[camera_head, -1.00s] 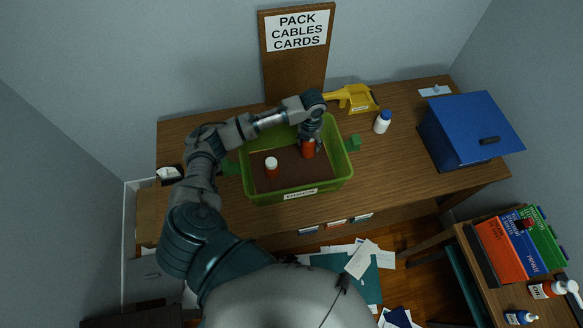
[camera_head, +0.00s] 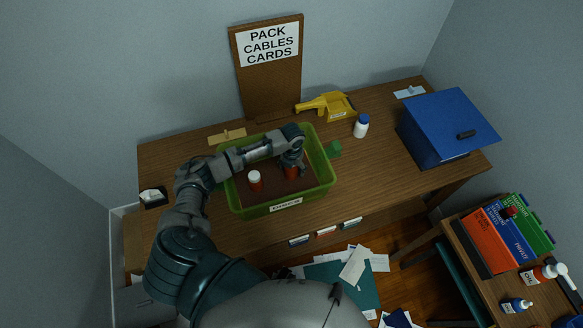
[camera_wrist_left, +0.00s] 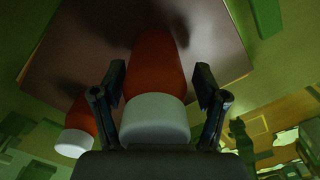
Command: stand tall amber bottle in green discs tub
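The green discs tub (camera_head: 326,180) stands on the desk, with a brown floor inside. An amber-red bottle (camera_head: 291,173) stands in its right part, its top hidden by my left gripper (camera_head: 292,163). In the left wrist view the bottle's white cap (camera_wrist_left: 155,122) and red body (camera_wrist_left: 155,65) are between the fingers of my left gripper (camera_wrist_left: 161,85). The fingers look spread, with a gap at the right side of the bottle. A second amber-red bottle with a white cap (camera_head: 255,181) stands upright in the tub's left part. My right gripper is not in view.
A yellow scoop-like item (camera_head: 327,106) and a white bottle with a blue cap (camera_head: 361,126) stand behind and right of the tub. A blue box (camera_head: 445,125) is at the desk's right. A sign board (camera_head: 268,75) stands at the back.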

